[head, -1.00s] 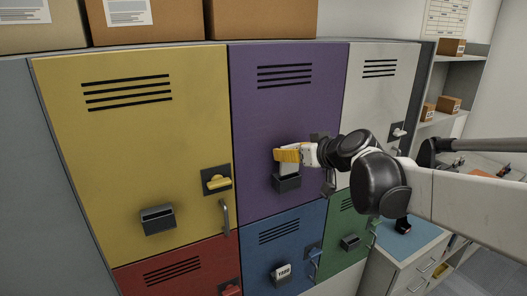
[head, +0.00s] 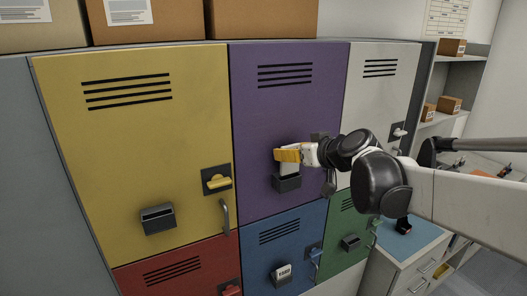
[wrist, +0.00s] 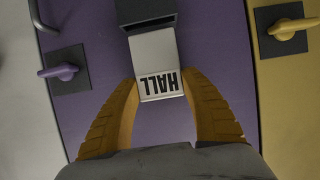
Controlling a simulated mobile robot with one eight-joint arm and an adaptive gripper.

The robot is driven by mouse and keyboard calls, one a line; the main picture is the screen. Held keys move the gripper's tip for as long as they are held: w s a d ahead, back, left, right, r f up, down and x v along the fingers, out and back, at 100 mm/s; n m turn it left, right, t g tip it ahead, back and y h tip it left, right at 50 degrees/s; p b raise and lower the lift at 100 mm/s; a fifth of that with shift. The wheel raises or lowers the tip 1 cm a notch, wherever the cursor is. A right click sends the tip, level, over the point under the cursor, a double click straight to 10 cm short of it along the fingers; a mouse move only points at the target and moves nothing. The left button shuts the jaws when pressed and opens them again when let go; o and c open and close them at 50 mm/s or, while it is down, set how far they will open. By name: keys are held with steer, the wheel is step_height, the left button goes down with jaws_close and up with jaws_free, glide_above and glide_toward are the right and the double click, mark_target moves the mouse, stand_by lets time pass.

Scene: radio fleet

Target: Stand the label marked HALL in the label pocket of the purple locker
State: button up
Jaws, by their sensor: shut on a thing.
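The white label marked HALL (wrist: 157,62) is held between the yellow fingers of my gripper (wrist: 157,88) in the wrist view. Its lettering appears upside down there. The dark label pocket (wrist: 146,12) of the purple locker (head: 270,115) meets the label's far end in the wrist view. In the head view my gripper (head: 288,154) is just above the pocket (head: 287,183), and the label (head: 289,169) shows upright between them, its lower end at the pocket's mouth. I cannot tell how deep the label sits in the pocket.
A yellow locker (head: 140,130) with an empty-looking pocket (head: 158,219) is on the left. A white locker (head: 375,95) is on the right. The blue locker (head: 265,250) below has a label (head: 284,271) in its pocket. The purple latch knob (wrist: 63,71) is beside my gripper.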

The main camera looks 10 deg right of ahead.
mark_target(291, 167)
steer(key=shift+f+b, duration=1.95)
steer(key=shift+f, duration=0.6)
steer(key=o, duration=1.1)
steer(key=shift+r, duration=0.1)
steer(key=v, duration=1.2)
steer(key=s+a+f+m+g+h+b, duration=0.1)
steer(key=s+f+g+b, duration=0.1)
steer(key=s+f+b, duration=0.4)
steer(key=s+a+f+m+g+h+b, duration=0.1)
steer(key=s+f+b, duration=0.5)
steer(key=f+b, duration=1.1)
steer(key=s+a+f+m+g+h+b, duration=0.1)
steer(key=s+f+b, duration=0.5)
steer(key=f, duration=2.4)
steer(key=g+h+b, duration=0.1)
steer(key=b, duration=0.5)
steer(key=shift+s+a+f+m+g, duration=0.25)
steer(key=shift+s+f+m+g, duration=0.05)
steer(key=shift+s+f+g, duration=0.1)
